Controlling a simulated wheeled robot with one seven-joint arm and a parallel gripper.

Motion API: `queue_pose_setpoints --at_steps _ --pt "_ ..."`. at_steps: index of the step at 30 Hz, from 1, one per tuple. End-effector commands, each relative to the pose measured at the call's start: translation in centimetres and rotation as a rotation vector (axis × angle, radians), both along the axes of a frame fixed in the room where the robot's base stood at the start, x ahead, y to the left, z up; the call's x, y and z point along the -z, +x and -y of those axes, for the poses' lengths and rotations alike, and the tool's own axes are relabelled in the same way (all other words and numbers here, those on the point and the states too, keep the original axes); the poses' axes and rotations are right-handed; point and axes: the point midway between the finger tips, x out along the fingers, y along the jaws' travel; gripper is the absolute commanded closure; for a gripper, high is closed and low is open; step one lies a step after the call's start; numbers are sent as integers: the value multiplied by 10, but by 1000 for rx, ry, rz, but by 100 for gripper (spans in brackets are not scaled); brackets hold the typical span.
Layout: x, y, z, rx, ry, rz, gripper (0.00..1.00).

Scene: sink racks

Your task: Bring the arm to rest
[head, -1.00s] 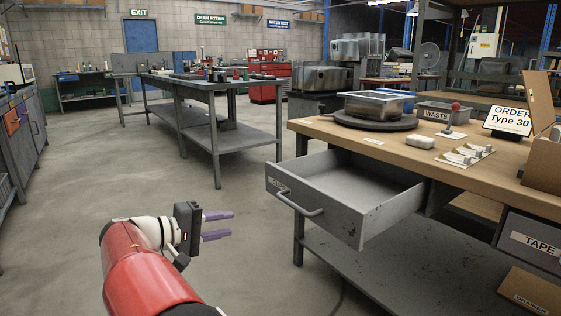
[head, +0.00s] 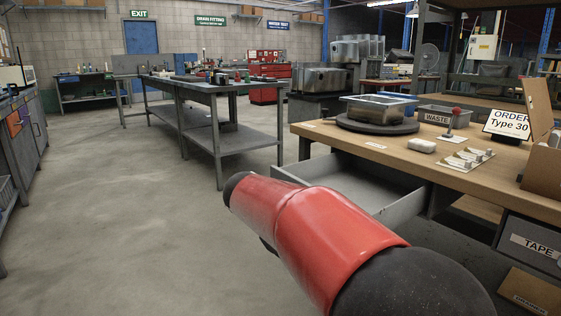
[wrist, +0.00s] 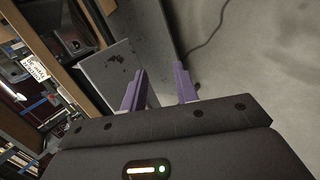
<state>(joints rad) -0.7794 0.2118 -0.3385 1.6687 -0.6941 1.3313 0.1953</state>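My red arm (head: 318,238) reaches up from the lower right of the head view, in front of the open drawer (head: 395,204). It hides the drawer's front and handle. My gripper is out of sight in the head view. In the wrist view my gripper (wrist: 159,84) has its two purple fingers apart, with nothing between them. A grey panel with dark marks (wrist: 112,72) shows behind the left finger, and bare floor lies behind the right one. I cannot tell how far the fingers are from the panel.
The wooden workbench (head: 474,185) stands at the right, bearing a metal sink on a dark turntable (head: 376,124), a white block (head: 422,146), a WASTE bin (head: 436,117) and an order sign (head: 508,123). A grey table (head: 221,150) stands farther back. The floor at left (head: 110,230) is clear.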

Motion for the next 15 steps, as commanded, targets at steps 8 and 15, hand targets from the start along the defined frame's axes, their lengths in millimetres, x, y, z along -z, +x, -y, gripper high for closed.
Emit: queue_pose_setpoints --at_steps 8,15 --pt "-10 -111 83 110 445 13 70" --pt "-4 -201 96 184 703 159 70"
